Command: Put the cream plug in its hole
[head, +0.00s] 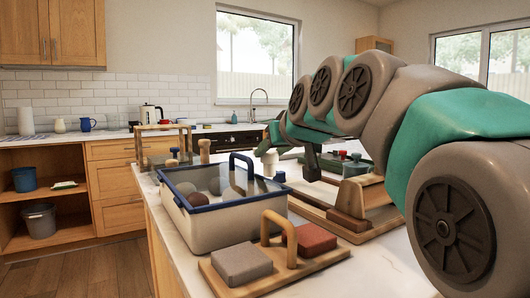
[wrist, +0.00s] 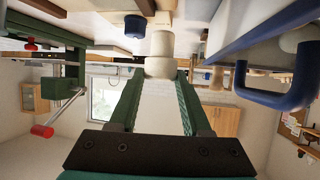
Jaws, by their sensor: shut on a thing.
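The cream plug (wrist: 160,66) is between the tips of my gripper (wrist: 160,76) in the wrist view, which looks upside down. The dark green fingers are shut on it. Its narrower part points away from the palm, towards pale and wooden things. In the head view, the plug (head: 270,164) shows as a small pale shape below the end of my arm, beyond the blue-rimmed crate. I cannot make out the plug's hole in either view.
A cream crate with a blue rim (head: 228,220) holds several stones; its blue handle (wrist: 290,98) is close in the wrist view. A wooden board (head: 285,275) carries grey and red blocks in front. A wooden stand (head: 330,222) is to the right, with a green tray (head: 335,163) behind.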

